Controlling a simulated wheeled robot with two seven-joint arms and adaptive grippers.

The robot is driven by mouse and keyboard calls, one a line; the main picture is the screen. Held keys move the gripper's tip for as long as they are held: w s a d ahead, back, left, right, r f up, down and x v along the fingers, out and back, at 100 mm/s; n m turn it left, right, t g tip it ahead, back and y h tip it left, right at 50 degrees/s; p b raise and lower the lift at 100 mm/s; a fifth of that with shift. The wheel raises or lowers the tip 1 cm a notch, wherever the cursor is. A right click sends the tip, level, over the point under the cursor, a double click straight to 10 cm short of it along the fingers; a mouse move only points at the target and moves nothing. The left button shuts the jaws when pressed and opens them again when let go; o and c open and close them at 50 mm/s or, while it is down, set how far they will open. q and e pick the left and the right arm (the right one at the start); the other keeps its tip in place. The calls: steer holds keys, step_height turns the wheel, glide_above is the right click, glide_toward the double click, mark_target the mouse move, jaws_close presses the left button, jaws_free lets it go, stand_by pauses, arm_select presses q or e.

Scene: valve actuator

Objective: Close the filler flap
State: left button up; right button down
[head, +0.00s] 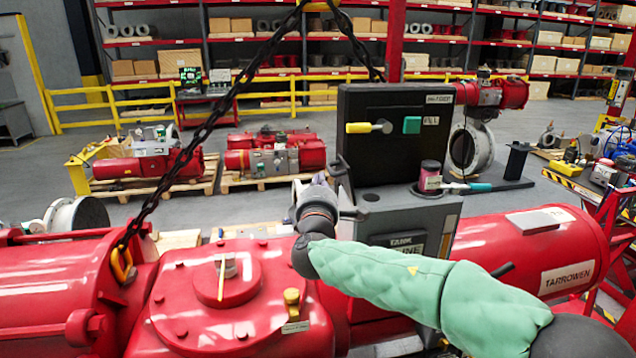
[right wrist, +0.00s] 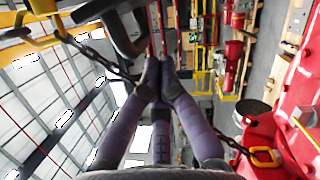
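A dark cabinet marked TANK (head: 405,208) stands behind the red actuator. A dark upright panel (head: 375,155) rises above it, with a yellow-handled latch (head: 368,127), a green square (head: 411,125) and a partly readable label like FILL. It looks like the filler flap standing open, though its hinge is not clear. My right gripper (head: 325,190) is just left of the cabinet, in front of the panel's lower left corner; contact cannot be told. In the right wrist view its fingers (right wrist: 160,72) come together at the tips with nothing visible between them. My left gripper is out of view.
A red pot (head: 430,177) and a teal-handled tool (head: 467,186) are by the panel's right side. A chain (head: 200,120) slants down to a yellow ring on the red actuator (head: 240,290). Red units on pallets and shelves stand behind.

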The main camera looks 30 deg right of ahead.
steer(key=shift+s, duration=0.1)
steer(key=shift+d+r+m+b, duration=0.15)
steer(key=shift+r+m+b, duration=0.05)
steer(key=shift+m+b, duration=0.25)
